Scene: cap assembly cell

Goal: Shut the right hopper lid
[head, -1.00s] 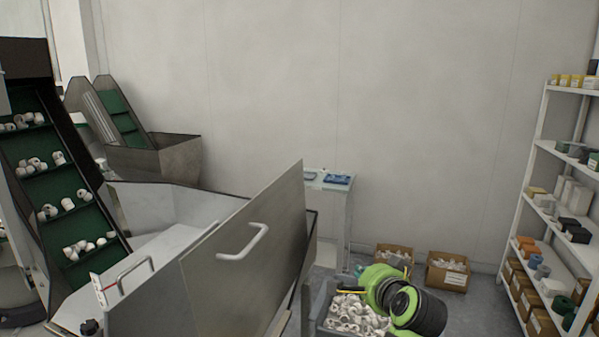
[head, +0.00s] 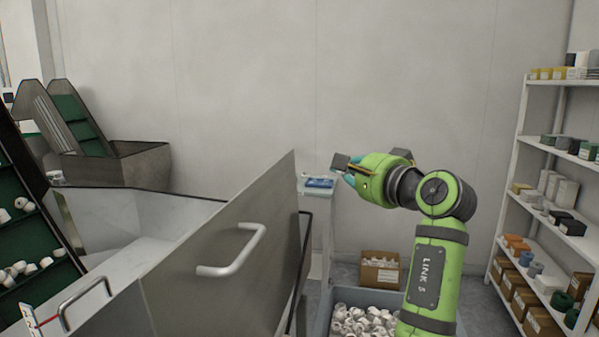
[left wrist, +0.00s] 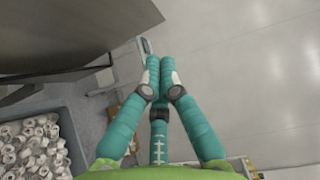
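The right hopper lid (head: 200,280) is a large metal panel with a white bar handle (head: 232,252). It stands raised and tilted in the head view. My left gripper (head: 345,172) is green with teal fingers, just right of the lid's upper far corner and apart from it in the picture. The left wrist view shows its teal fingers (left wrist: 159,75) drawn together with nothing seen between them. A dark metal panel (left wrist: 70,35), either the lid or the hopper side, fills that view's upper left. My right gripper is not in view.
A grey bin of white caps (head: 335,300) stands below my arm. Another hopper panel with a handle (head: 85,303) is at lower left. A small stand with a blue item (head: 320,182) is behind the lid. Shelves (head: 515,170) stand at right.

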